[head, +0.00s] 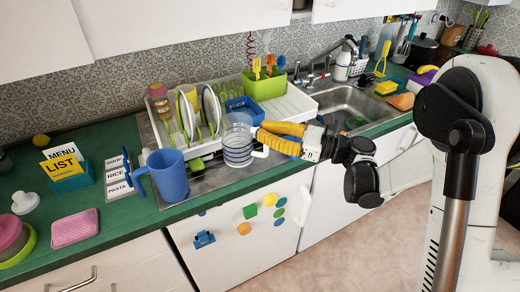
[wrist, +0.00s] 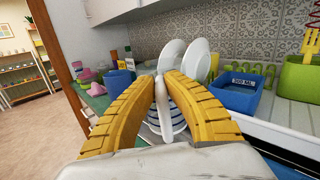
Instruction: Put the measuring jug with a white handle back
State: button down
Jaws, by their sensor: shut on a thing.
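The measuring jug with a white handle (head: 238,151) is clear with blue stripes. In the head view it is upright at the front of the dish rack, above the metal edge of the sink unit; I cannot tell whether it touches it. My gripper (head: 262,138) reaches it from the right, yellow fingers shut on its white handle. In the wrist view my gripper (wrist: 164,82) has the white handle (wrist: 163,108) between its fingertips, with the striped body of the jug (wrist: 178,120) behind, partly hidden by the fingers.
A blue jug (head: 172,177) stands left of the held jug. The white dish rack (head: 153,128) with plates and a blue tub (head: 243,106) is behind. The sink (head: 350,104) lies right. Labelled cards (head: 118,180) and a pink sponge (head: 75,228) are on the green counter left.

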jog(key=shift+a+f, duration=0.25)
jog(key=shift+a, duration=0.1)
jog(key=shift+f, duration=0.2)
jog(key=shift+f+b, duration=1.05)
jog(key=shift+f, duration=0.7)
jog(key=shift+f, duration=0.15)
jog(key=c, duration=1.6)
grip_release()
